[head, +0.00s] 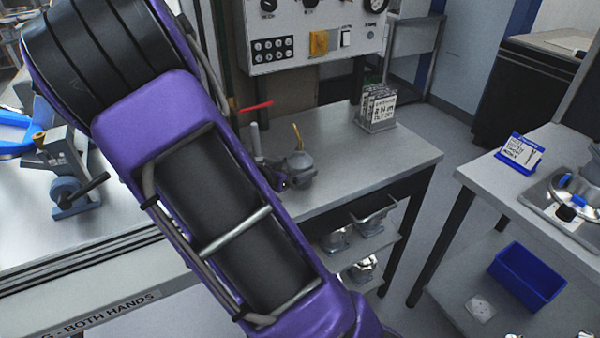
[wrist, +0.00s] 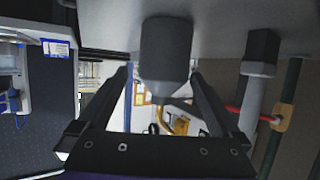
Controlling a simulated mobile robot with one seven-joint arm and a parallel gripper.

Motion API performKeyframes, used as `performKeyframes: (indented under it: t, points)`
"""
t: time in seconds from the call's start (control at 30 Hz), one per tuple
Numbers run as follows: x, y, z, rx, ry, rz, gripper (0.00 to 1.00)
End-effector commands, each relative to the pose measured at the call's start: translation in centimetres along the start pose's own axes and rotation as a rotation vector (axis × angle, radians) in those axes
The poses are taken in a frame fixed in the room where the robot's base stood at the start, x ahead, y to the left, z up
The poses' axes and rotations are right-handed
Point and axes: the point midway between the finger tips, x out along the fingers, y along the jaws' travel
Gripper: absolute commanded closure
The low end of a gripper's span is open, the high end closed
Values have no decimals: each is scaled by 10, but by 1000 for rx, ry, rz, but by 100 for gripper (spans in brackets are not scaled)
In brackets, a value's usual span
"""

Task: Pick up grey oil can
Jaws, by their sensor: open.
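The grey oil can (wrist: 166,48) stands on the bench top in the wrist view, which looks upside down. Its body tapers toward a brass-coloured spout (wrist: 180,125). In the head view the can (head: 300,168) is a small grey body with its spout upright, just right of my purple arm. My gripper (wrist: 162,75) is open, with one dark finger on each side of the can. Whether either finger touches it I cannot tell. In the head view my arm hides most of the gripper.
A grey post (wrist: 250,100) with a red lever (wrist: 234,108) stands close beside the can. A sign holder (head: 378,108) stands farther back on the bench (head: 395,150). A control panel (head: 315,35) is behind. The bench top right of the can is clear.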

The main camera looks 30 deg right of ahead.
Motion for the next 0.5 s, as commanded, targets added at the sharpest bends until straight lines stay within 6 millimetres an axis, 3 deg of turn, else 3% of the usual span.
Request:
performKeyframes:
  t: [0.1, 0.33, 0.5]
  points:
    - [14, 0, 1, 1, 0, 0, 0]
    - [26, -1, 0, 1, 0, 0, 0]
    - [51, -4, 1, 1, 1, 2, 0]
